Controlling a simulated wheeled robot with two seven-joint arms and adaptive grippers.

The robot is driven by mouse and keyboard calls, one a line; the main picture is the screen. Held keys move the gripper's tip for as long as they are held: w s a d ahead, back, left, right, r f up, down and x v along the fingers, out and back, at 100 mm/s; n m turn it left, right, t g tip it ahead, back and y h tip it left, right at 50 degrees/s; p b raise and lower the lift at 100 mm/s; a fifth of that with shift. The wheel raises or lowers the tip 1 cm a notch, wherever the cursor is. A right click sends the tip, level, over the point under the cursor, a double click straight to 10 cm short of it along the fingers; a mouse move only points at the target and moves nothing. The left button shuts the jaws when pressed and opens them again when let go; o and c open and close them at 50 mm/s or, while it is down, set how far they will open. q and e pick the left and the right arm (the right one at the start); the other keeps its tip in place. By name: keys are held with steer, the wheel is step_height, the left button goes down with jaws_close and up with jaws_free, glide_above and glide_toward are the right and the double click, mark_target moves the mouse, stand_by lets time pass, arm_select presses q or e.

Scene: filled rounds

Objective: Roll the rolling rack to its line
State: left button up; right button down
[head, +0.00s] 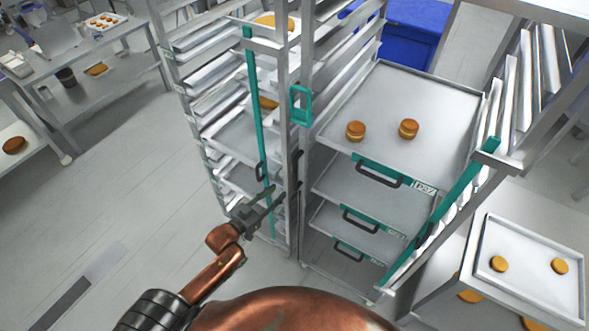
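A tall metal rack (292,150) with several tray levels stands left of centre. A long teal upright bar (256,110) runs down its front left edge, with a dark handle low on it. A second metal rack (311,180), with a teal latch on its post, stands right beside it. I cannot tell which one is the rolling rack; wheels are hidden or too small. My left gripper (263,204) is at the lower part of the teal bar, its fingers apart; I cannot tell if it touches. A dark strip (70,303) on the floor at lower left may be the line. My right gripper is out of view.
The second rack holds a tray (385,95) with two filled rounds, above lower trays with dark handles. A tray (530,270) with rounds is at lower right. Metal tables (125,32) stand at upper left, a blue bin (405,27) behind.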

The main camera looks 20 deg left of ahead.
arm_select(q)
steer(key=t+h, duration=0.1)
glide_toward(295, 173)
steer(key=w, duration=0.3)
steer(key=shift+m, duration=0.3)
steer(key=x, duration=0.2)
steer(key=p+x, duration=0.1)
steer(key=x, duration=0.2)
steer(key=f+x, duration=0.1)
steer(key=x, duration=0.1)
steer(key=shift+w+d+p, duration=0.25)
steer(key=shift+w+p, duration=0.05)
steer(key=shift+p, duration=0.05)
steer(key=shift+c, duration=0.3)
jaws_close()
